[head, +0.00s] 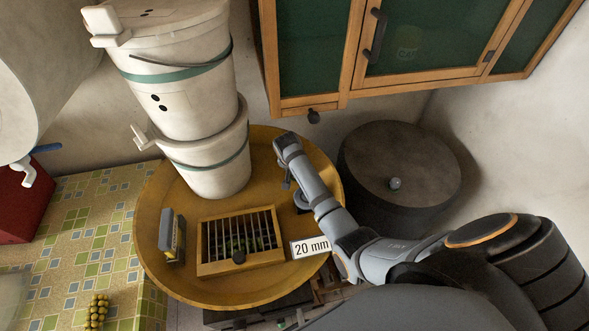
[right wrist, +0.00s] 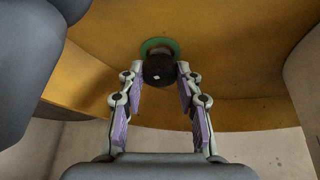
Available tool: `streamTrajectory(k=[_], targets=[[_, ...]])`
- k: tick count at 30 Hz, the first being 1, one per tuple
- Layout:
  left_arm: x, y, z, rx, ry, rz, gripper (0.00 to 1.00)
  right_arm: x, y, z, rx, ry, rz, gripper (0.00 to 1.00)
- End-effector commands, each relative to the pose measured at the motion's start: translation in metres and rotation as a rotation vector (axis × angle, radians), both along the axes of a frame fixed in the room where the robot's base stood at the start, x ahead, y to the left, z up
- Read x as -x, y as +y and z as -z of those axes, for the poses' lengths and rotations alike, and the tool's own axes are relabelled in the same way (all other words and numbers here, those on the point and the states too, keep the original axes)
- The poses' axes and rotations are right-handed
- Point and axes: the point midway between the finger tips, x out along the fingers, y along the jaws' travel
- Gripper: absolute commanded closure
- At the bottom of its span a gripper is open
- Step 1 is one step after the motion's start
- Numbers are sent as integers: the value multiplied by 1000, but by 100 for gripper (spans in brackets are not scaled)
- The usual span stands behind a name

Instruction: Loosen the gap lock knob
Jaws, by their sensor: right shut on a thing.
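A black knob (right wrist: 158,70) with a small white mark stands on a green ring (right wrist: 160,44) on a yellow-orange surface in the right wrist view. My right gripper (right wrist: 160,78) is shut on this knob, with a fingertip on each side. In the head view my right gripper (head: 289,184) points down over the right part of the round yellow tray (head: 160,270), and the knob cannot be clearly made out there. A sign (head: 311,247) reading "20 mm" is beside my right forearm. My left gripper is not in view.
A slatted wooden box (head: 206,262) with a dark knob on its front sits on the tray, beside a small grey device (head: 171,235). Stacked white buckets (head: 180,100) stand behind. A dark round drum (head: 400,160) is at right, under a wooden cabinet (head: 350,80).

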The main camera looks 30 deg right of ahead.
Motion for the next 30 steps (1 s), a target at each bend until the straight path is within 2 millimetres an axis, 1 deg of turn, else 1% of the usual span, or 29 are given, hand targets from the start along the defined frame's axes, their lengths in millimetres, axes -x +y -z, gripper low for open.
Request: streamTrajectory(k=[5,11,17,21,30], targets=[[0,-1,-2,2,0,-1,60,0,0,-1,-1,2,-13,97],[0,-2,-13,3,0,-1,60,1,0,-3,-2,3,-84,97],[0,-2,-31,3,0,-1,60,2,-2,-5,-1,3,-232,97],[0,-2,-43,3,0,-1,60,3,-4,-4,-1,5,-363,97],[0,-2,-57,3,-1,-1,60,2,-6,-2,-1,2,-648,97]])
